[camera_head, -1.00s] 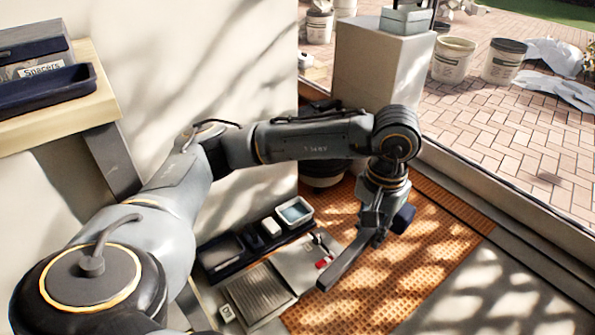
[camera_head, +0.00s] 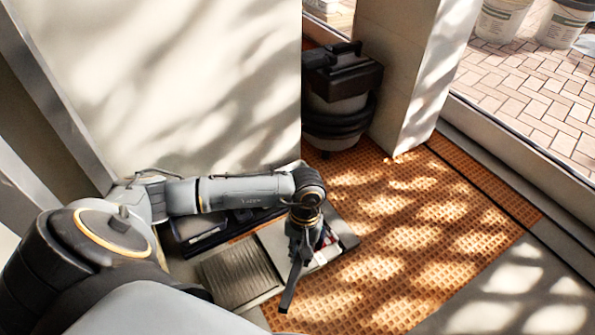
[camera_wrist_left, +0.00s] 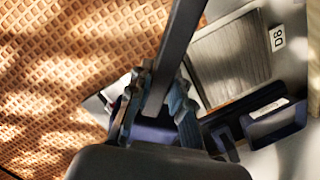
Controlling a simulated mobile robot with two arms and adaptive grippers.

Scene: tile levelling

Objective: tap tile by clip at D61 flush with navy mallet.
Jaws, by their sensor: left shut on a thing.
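My left gripper (camera_head: 300,232) is shut on the mallet's dark handle (camera_head: 288,292), whose free end points toward the bottom of the head view. In the left wrist view the gripper (camera_wrist_left: 157,108) grips the same handle (camera_wrist_left: 177,50), with a navy part, likely the mallet head (camera_wrist_left: 152,133), close below the fingers. A pale tile (camera_head: 275,238) lies under and beside the gripper. A small red piece (camera_head: 319,243), perhaps a clip, shows beside the gripper. No D61 label is readable. My right gripper is out of view.
A ribbed grey panel (camera_head: 240,276) lies left of the pale tile; in the wrist view a label (camera_wrist_left: 278,38) reading like "D8" is beside it. Orange waffle matting (camera_head: 410,240) is open at right. A vacuum (camera_head: 340,95) stands behind.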

